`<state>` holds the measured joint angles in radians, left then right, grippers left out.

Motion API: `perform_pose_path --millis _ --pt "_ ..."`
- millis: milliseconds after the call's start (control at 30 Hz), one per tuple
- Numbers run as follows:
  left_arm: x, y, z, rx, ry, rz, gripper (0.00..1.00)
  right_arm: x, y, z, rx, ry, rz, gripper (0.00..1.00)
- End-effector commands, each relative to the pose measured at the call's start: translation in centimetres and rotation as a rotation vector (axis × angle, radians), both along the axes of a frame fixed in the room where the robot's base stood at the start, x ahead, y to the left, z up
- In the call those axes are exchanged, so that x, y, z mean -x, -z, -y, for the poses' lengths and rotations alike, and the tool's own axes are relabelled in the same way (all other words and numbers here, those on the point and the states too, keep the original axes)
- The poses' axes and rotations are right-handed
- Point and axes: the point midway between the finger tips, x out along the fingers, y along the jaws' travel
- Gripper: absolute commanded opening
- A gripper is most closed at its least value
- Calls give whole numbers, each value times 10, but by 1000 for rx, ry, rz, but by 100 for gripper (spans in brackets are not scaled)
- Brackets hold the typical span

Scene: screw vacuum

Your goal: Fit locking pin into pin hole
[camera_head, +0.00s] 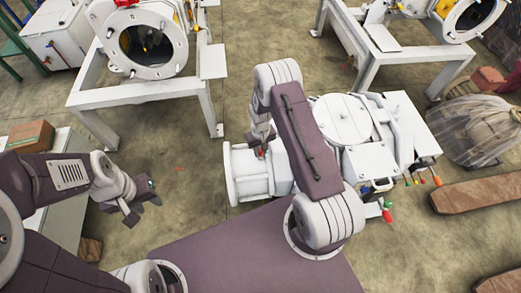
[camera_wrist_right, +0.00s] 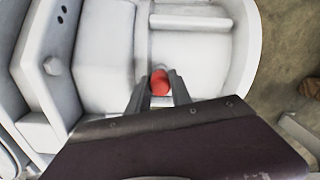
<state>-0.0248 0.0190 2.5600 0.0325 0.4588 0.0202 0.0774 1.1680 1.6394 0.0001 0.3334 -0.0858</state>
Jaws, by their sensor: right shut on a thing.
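The locking pin shows only as its round red end (camera_wrist_right: 160,82), held between the two fingers of my right gripper (camera_wrist_right: 160,90) in the right wrist view. The rest of the pin is hidden. In the head view my right gripper (camera_head: 262,150) is over the white flanged part (camera_head: 250,172) of the white machine (camera_head: 345,120). The pin hole cannot be made out, and I cannot tell whether the pin touches the machine. My left gripper (camera_head: 140,206) is at the left, away from the machine, with its fingers apart and nothing between them.
Two white frames with round chambers (camera_head: 152,45) stand at the back. A cardboard box (camera_head: 30,136) is at the left. A wrapped bundle (camera_head: 478,130) and a wooden beam (camera_head: 480,193) lie on the right. Colored handles (camera_head: 387,214) stick out from the machine's front. Concrete floor is clear left of the machine.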

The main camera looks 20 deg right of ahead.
Motion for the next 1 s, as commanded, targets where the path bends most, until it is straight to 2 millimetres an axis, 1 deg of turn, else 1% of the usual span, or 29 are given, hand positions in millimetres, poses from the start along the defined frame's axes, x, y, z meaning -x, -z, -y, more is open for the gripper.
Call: perform_pose_path --millis 233,267,300,333,600,667,767,900,1000 --pt "0 5 0 0 0 0 36 0 7 0 0 0 0 0" --pt "0 4 0 0 0 0 36 0 6 0 0 0 0 34" --pt "0 4 0 0 0 0 36 0 5 0 0 0 0 45" --pt "0 4 0 0 0 0 36 0 5 0 0 0 0 51" --pt "0 4 0 0 0 0 36 0 5 0 0 0 0 51" --pt "0 2 0 0 0 0 36 0 2 0 0 0 1 51" --pt "0 -5 0 0 0 0 36 -1 -15 0 0 0 3 51" --pt "0 -16 0 0 0 0 36 -1 -49 0 0 0 3 51" --pt "0 -22 0 0 0 0 36 0 -68 0 0 0 2 51"
